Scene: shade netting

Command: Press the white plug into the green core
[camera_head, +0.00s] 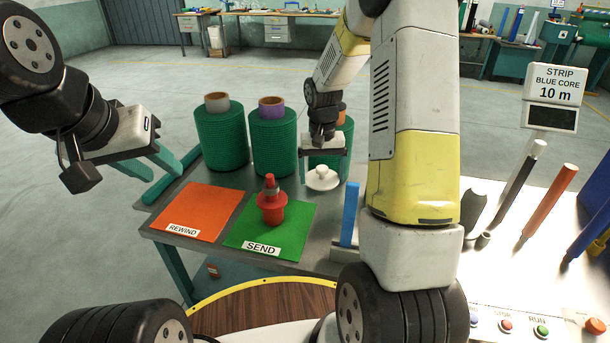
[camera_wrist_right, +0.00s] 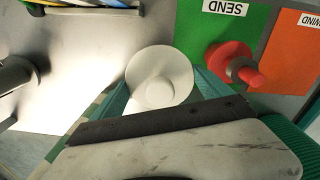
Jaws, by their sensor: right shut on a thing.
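The white plug (camera_head: 322,181), a round disc with a knob, is between the fingers of my right gripper (camera_head: 324,168), which is shut on it. It also shows in the right wrist view (camera_wrist_right: 160,78), knob toward the camera. It is in front of the third green netting roll; I cannot tell whether it touches the table. My left gripper (camera_head: 168,176) is open and empty at the left, beside the table. Three green netting rolls stand at the back, with a grey core (camera_head: 217,101), a purple core (camera_head: 271,106) and an orange-brown core (camera_head: 341,108). I cannot make out a green core.
A red plug-like piece (camera_head: 271,208) stands on the green SEND mat (camera_head: 295,233). The orange REWIND mat (camera_head: 200,208) is bare. A blue upright bar (camera_head: 350,213) is at the table's right. Black, red (camera_head: 551,199) and blue rods stand further right, near buttons.

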